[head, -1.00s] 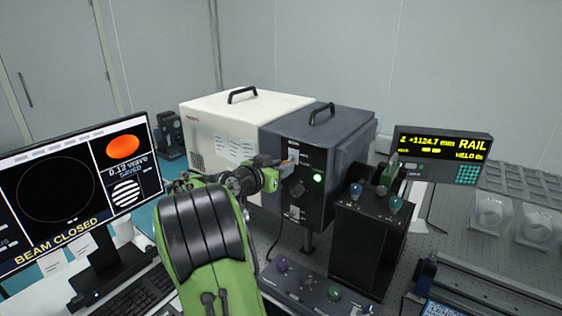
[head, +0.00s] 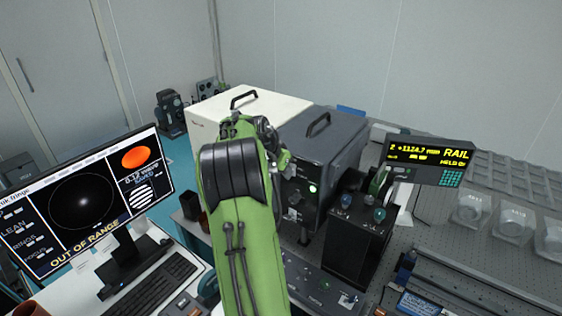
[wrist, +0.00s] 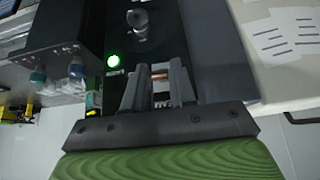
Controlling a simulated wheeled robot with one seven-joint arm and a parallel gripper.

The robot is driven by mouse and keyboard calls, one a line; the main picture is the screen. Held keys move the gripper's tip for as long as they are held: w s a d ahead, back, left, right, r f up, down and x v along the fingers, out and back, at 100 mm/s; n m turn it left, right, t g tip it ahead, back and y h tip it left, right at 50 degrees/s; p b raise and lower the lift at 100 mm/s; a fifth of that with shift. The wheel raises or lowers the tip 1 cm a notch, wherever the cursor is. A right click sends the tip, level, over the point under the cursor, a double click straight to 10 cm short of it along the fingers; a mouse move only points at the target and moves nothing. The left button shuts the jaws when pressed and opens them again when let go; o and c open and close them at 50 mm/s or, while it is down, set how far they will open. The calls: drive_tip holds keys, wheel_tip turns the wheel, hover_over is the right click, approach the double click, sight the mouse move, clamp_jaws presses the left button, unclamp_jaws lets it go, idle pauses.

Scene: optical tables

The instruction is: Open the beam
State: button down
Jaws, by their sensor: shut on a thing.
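The lever's lower part is hidden between the fingers. In the head view my arm covers most of the grip. A round knob (wrist: 138,20) sits farther along the panel. The monitor (head: 80,200) reads "OUT OF RANGE" and shows a bright spot in a dark circle.
A white box (head: 215,110) joins the dark one on the left. A black control box with teal knobs (head: 355,240) stands close on the right. A keyboard (head: 150,285) lies at lower left.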

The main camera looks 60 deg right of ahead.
drive_tip(key=shift+d+r+y+p, duration=0.1)
drive_tip(key=shift+r+y+p, duration=0.05)
drive_tip(key=shift+y+p, duration=0.25)
drive_tip(key=c, duration=0.9)
unclamp_jaws()
drive_tip(key=p+v, duration=0.1)
drive_tip(key=v, duration=1.4)
drive_tip(key=shift+r, duration=0.35)
drive_tip(key=shift+a, duration=0.2)
